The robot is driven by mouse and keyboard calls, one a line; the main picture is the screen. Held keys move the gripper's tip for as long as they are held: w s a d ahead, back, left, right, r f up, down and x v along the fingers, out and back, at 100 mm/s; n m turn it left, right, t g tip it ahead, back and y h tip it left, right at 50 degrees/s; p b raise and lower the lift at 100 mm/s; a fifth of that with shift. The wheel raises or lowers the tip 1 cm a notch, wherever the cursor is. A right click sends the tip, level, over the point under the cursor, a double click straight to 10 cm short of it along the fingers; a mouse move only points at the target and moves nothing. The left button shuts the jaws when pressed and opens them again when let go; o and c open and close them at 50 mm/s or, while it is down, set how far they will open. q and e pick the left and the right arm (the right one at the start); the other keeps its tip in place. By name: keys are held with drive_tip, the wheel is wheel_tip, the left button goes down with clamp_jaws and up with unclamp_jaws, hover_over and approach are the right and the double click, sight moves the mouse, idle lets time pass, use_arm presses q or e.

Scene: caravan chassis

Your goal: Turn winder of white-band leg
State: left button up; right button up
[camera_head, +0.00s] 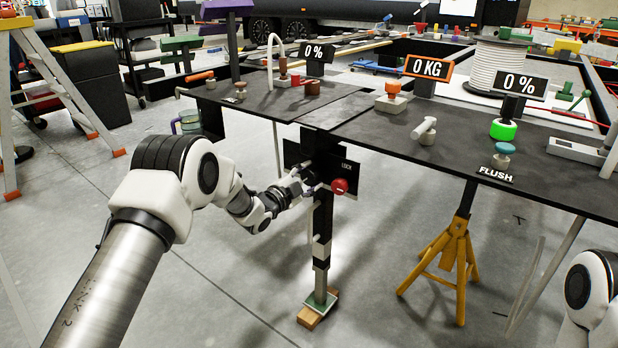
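The white-band leg (320,256) is a dark upright post with a pale band, under the near edge of the black chassis deck (390,128). Its foot plate (321,300) is on a wooden block (309,318). At its top is a black panel marked LOCK with a red knob (340,186). My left gripper (303,181) is at the panel's left side, by the top of the leg. The winder cannot be made out clearly behind it. Whether the fingers are open or shut on something is too small to tell. My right gripper is out of view; only part of that arm shows at the right edge.
A yellow trestle stand (453,258) is right of the leg, under the deck. On the deck are a "0 KG" sign (428,67), "0 %" signs (522,84), and a green-based knob (503,129). A stepladder (55,75) stands at left. Floor around the leg's left is clear.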

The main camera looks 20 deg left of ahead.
use_arm(q)
drive_tip(key=shift+o, duration=1.1)
drive_tip(key=v, duration=1.2)
